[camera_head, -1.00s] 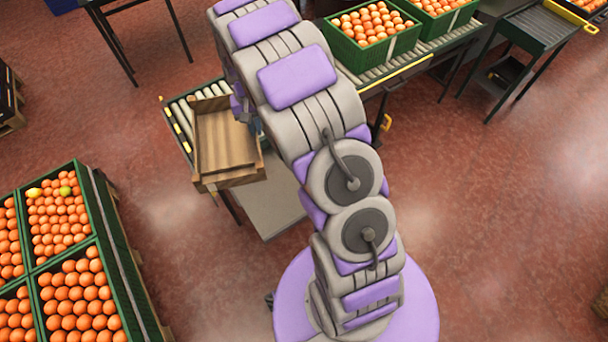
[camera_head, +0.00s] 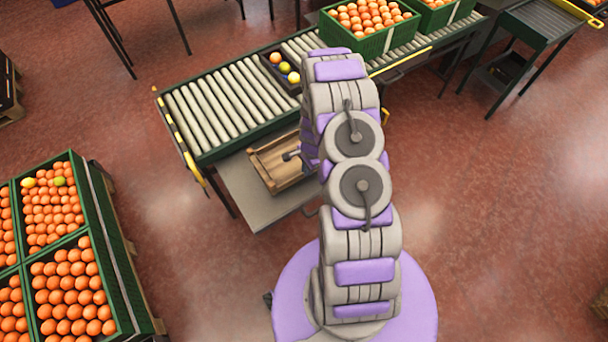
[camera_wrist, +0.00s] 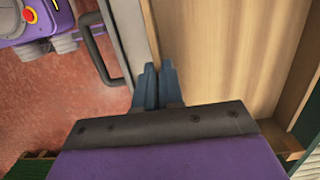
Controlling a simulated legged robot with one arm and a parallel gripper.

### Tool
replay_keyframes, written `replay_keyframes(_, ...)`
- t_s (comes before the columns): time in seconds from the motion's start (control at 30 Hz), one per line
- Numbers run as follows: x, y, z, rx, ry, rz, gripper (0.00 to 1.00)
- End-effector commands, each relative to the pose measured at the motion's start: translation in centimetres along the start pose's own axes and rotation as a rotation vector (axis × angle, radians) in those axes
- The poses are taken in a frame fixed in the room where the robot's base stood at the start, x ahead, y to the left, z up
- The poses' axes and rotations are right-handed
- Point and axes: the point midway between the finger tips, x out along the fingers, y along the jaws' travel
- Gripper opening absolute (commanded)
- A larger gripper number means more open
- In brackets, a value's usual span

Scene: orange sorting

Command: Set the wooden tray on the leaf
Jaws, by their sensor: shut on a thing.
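The wooden tray (camera_head: 264,170) is a light brown, shallow open box, low beside the roller conveyor. It lies over the grey leaf (camera_head: 248,207), level with it or nearly so; I cannot tell whether it touches. My gripper (camera_head: 291,156) is shut on the tray's near-right wall, and my arm hides the tray's right end. In the wrist view, the blue-grey fingers (camera_wrist: 158,90) pinch the tray's wall, with the tray's bare floor (camera_wrist: 220,50) to the right. The leaf's grey edge (camera_wrist: 127,35) shows to the left.
The roller conveyor (camera_head: 225,105) runs just behind and above the leaf. A dark tray with several fruits (camera_head: 283,68) and green crates of oranges (camera_head: 375,43) stand on it. A dark handle (camera_wrist: 95,50) sticks out from the leaf's edge. More orange crates stand at left.

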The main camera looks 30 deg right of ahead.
Motion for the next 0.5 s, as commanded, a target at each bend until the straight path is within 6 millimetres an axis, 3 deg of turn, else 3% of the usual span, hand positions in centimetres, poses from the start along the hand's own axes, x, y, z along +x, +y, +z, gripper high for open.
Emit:
replay_keyframes(0.07, 1.6, 0.1, 0.1, -0.002, 0.002, 0.003, 0.0)
replay_keyframes(0.5, 6.0, 0.0, -0.8, -0.003, -0.003, 0.0, 0.0)
